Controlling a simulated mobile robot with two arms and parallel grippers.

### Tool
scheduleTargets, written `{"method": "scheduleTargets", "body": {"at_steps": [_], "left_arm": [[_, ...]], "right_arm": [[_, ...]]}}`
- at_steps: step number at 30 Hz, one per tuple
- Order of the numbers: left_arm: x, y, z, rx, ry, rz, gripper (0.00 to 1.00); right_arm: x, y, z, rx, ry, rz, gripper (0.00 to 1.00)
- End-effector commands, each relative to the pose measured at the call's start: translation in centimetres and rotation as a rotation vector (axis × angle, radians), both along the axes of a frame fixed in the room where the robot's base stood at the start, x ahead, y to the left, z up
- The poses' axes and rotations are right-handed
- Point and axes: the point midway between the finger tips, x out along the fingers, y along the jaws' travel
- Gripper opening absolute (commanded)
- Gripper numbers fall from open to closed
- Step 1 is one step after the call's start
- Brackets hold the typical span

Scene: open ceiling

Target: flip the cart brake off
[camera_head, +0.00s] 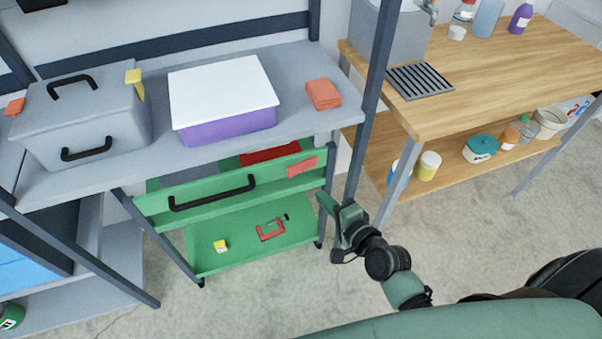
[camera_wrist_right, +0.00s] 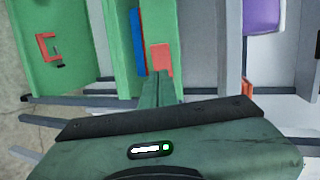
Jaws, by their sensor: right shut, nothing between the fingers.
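The green cart (camera_head: 200,212) stands under the grey workbench in the head view, with a black handle (camera_head: 212,192) on its front and a lower shelf near the floor. Small dark casters show at its feet, one at the near corner (camera_head: 200,282) and one at the right (camera_head: 318,243). I cannot make out a brake lever on them. My right gripper (camera_head: 325,203) is just right of the cart's right end, shut and empty. In the right wrist view its closed fingers (camera_wrist_right: 157,88) point at the green cart (camera_wrist_right: 122,50), near a red-orange patch (camera_wrist_right: 161,58). My left gripper is not in view.
The grey bench (camera_head: 160,140) overhangs the cart, and a dark post (camera_head: 370,95) rises beside my right gripper. A wooden table (camera_head: 480,70) stands right. The concrete floor (camera_head: 270,300) in front is clear.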

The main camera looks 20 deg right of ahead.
Motion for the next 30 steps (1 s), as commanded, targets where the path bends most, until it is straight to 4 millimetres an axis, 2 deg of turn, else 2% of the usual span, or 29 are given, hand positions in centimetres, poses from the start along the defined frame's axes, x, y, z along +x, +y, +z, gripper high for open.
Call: {"method": "scheduleTargets", "body": {"at_steps": [9, 15, 21, 30], "left_arm": [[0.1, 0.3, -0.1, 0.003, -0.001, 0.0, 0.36], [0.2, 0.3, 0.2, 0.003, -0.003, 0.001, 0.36], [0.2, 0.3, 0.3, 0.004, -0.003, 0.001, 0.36], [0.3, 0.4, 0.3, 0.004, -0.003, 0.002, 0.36]], "right_arm": [[6.5, 1.5, -2.0, 0.0, -0.002, 0.0, 0.0], [9.6, 2.2, -2.2, -0.001, -0.001, 0.0, 0.0], [11.0, 2.5, -2.3, -0.001, 0.0, -0.001, 0.0], [11.2, 2.6, -2.3, -0.001, 0.0, -0.001, 0.0]]}}
